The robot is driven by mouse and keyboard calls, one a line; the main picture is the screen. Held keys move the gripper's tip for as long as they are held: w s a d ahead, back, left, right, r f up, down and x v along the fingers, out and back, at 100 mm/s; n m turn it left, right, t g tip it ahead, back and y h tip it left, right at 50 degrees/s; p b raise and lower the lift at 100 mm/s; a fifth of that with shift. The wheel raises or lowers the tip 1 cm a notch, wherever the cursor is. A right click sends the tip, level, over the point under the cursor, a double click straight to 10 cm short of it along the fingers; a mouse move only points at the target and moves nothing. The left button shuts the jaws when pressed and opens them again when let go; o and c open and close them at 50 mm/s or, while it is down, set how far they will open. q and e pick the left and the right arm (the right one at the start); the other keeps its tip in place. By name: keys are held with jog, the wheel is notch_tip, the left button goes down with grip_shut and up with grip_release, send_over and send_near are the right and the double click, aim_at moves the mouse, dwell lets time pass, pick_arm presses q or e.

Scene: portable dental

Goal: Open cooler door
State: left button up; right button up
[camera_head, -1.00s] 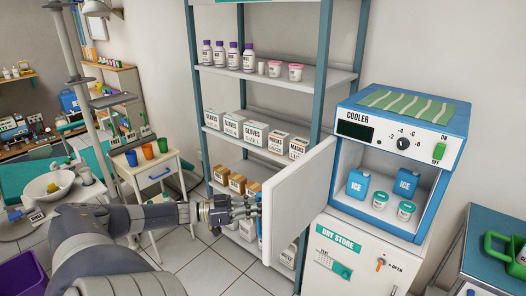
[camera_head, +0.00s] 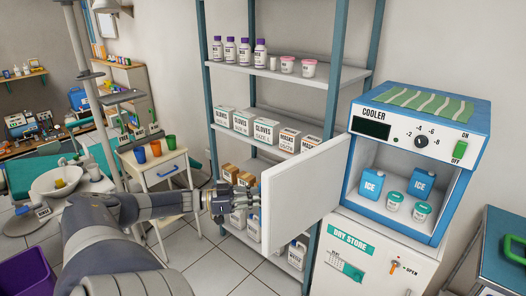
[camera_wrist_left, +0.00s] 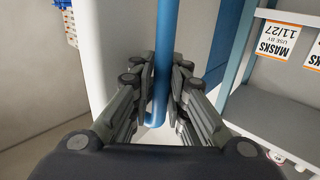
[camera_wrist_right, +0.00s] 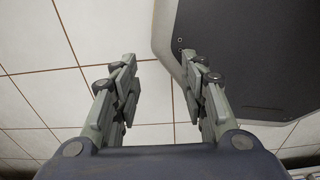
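The cooler (camera_head: 473,143) is a blue and white box with a control panel. Its white door (camera_head: 310,185) stands wide open, swung out to the left, and the inside shows. My left gripper (camera_head: 246,197) is at the door's free edge, on its far side. In the left wrist view a blue bar handle (camera_wrist_left: 162,70) runs between the left fingers (camera_wrist_left: 162,85), which are closed in on it from both sides. My right gripper (camera_wrist_right: 160,85) is open and empty above the tiled floor; it does not show in the head view.
Blue ice packs (camera_head: 370,183) and white tubs (camera_head: 421,211) sit inside the cooler, which stands on the dry store cabinet (camera_head: 365,255). A shelf rack (camera_head: 285,78) with boxes and bottles stands behind the door. A white cart (camera_head: 163,172) with cups is further left.

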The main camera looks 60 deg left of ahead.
pick_arm(q)
jog(key=shift+o, duration=1.4)
jog(key=shift+s+a+f, duration=0.1)
jog(key=shift+s+a, duration=0.05)
jog(key=shift+s, duration=0.15)
jog(key=v, duration=1.2)
